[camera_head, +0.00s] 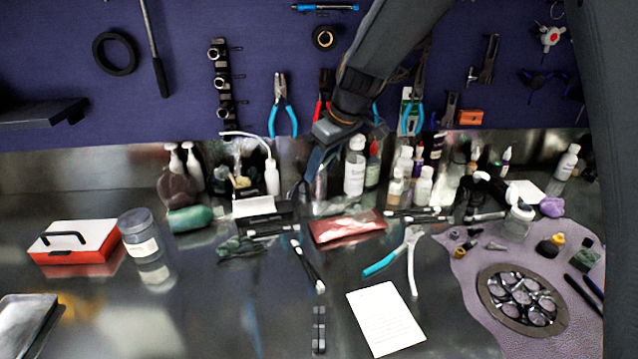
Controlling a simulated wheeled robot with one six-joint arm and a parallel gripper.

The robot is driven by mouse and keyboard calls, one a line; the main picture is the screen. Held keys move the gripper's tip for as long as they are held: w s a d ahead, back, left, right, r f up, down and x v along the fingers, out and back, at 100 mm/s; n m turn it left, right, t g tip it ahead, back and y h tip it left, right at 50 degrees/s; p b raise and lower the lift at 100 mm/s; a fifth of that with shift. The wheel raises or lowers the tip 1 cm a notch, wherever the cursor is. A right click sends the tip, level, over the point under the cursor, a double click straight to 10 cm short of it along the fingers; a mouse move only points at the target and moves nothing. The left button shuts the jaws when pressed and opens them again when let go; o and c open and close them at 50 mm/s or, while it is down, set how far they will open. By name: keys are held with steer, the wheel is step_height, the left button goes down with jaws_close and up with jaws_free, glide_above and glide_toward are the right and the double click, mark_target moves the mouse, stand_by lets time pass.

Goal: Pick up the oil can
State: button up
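I cannot pick out the oil can for certain. A white bottle with a long bent spout (271,176) stands at the back of the metal bench, left of my gripper. A small dark container with a yellow top (550,245) stands on the purple mat at the right. My arm reaches down from the top. My gripper (312,186) is at the back middle of the bench, close to the row of bottles and right of the spouted bottle. Its dark fingers blend with the tools behind, so I cannot tell whether they are open or shut.
A red and white toolbox (75,243) and a grey jar (140,234) stand at the left. Several bottles (354,165) line the back. Pliers (398,262), a red pouch (346,228) and a white paper (385,318) lie mid-bench. The front left is mostly clear.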

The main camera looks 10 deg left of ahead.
jaws_close()
steer(key=shift+r, duration=0.1)
